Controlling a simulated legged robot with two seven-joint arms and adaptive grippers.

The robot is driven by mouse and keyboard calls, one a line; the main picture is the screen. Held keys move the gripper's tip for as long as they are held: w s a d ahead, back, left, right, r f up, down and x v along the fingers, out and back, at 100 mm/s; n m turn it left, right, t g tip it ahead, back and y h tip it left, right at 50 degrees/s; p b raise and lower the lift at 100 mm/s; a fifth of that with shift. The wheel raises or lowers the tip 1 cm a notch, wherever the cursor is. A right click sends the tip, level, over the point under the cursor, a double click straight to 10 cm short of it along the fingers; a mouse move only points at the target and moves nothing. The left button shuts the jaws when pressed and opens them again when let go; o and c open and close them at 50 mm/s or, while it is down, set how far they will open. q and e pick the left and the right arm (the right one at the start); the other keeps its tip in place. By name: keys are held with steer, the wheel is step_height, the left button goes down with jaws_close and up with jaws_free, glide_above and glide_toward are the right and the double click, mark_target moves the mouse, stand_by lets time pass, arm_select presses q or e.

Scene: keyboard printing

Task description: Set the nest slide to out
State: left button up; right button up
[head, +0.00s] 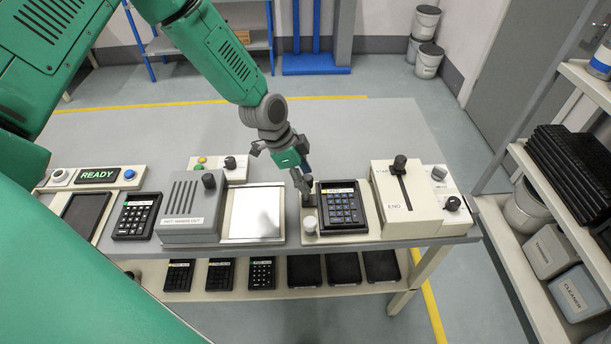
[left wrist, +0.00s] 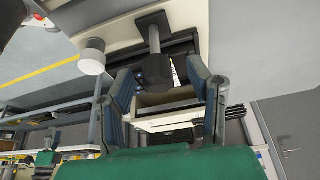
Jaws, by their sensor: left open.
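The nest (head: 350,232) is a cream base holding a dark keypad (head: 341,207). A dark upright knob (head: 308,199) stands at its left edge, partly hidden by my left gripper (head: 302,181) in the head view. In the left wrist view the black knob (left wrist: 156,70) stands on a grey post from a dark plate (left wrist: 152,22). My left gripper (left wrist: 160,85) is open, with one finger on each side of the knob; I cannot tell whether they touch it. My right gripper is in neither view.
A pale round knob (head: 309,224) sits close in front of the slide knob. A cream box with a lever (head: 400,165) stands right of the nest, and a pale framed plate (head: 256,212) left of it. The bench behind (head: 370,130) is clear.

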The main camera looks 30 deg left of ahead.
arm_select(q)
steer(key=v, duration=1.2)
steer(key=shift+f, duration=0.1)
steer(key=s+d+f+n+g+y, duration=0.1)
steer(key=s+d+f+n, duration=0.15)
steer(key=s+f, duration=0.45)
steer(key=s+d+f+n+g, duration=0.1)
steer(key=s+d+f+n, duration=0.1)
steer(key=s+f+n, duration=0.35)
steer(key=s+a+f+n+y, duration=0.1)
steer(key=s+f+n+y, duration=0.15)
steer(key=s, duration=0.65)
steer(key=s+f+n+y, duration=0.15)
steer(key=s+f, duration=0.25)
steer(key=s, duration=0.4)
step_height(320, 180, down, 12)
steer(key=w+h+b, duration=0.1)
steer(key=w+b, duration=0.1)
steer(key=b, duration=1.1)
steer(key=shift+w+d+r, duration=0.15)
steer(key=shift+w+d, duration=0.2)
steer(key=shift+d, duration=0.1)
